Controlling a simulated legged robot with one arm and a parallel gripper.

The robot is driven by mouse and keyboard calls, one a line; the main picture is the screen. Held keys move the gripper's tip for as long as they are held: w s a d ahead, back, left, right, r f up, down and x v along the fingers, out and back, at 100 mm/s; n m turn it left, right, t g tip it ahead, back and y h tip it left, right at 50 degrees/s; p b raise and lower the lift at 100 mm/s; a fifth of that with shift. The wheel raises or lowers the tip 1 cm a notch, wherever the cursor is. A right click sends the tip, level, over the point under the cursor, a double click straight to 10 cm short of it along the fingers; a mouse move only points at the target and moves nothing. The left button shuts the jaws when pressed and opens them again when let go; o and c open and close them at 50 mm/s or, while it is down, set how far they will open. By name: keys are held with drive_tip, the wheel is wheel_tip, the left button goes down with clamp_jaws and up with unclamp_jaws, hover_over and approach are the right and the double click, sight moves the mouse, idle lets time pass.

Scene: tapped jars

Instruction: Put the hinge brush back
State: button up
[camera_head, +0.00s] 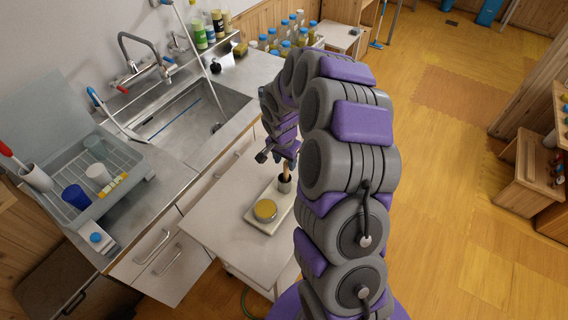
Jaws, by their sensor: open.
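A small dark cup (284,185) stands at the back of a pale tray (259,226) on the white table. A light wooden handle (286,169), which looks like the hinge brush, stands upright in the cup; its lower end is hidden inside. A round jar with a yellow top (265,210) sits at the front of the same tray. My gripper (274,159) is open, just above and a little left of the handle in the picture. Nothing shows between its fingers. I cannot tell whether a finger touches the handle.
The white table (212,222) is bare left of the tray. Behind it is a steel sink (190,120) with a tap (138,55). A dish rack (110,180) with cups stands at left. Several capped jars (285,38) stand at the back. Open wooden floor lies at right.

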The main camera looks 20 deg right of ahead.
wheel_tip(320, 180, up, 8)
drive_tip(key=s+a+r+n+g, duration=0.1)
drive_tip(key=s+a+r+n, duration=0.2)
drive_tip(key=s+r, duration=0.3)
drive_tip(key=s+a+r+n, duration=0.2)
drive_tip(key=s+a+r, duration=0.2)
drive_tip(key=s, duration=0.4)
drive_tip(key=s+a+r+n, duration=0.1)
drive_tip(key=s+a+n, duration=0.1)
drive_tip(key=s, duration=0.9)
drive_tip(key=s+a+r+n+g+y, duration=0.1)
drive_tip(key=s+n, duration=0.3)
drive_tip(key=s, duration=0.7)
drive_tip(key=shift+a+r+g+p, duration=0.35)
drive_tip(key=shift+a+r, duration=0.1)
drive_tip(key=shift+r, duration=0.25)
drive_tip(key=shift+f, duration=0.1)
wheel_tip(320, 180, down, 2)
drive_tip(key=shift+b, duration=1.1)
drive_tip(key=shift+c, duration=0.4)
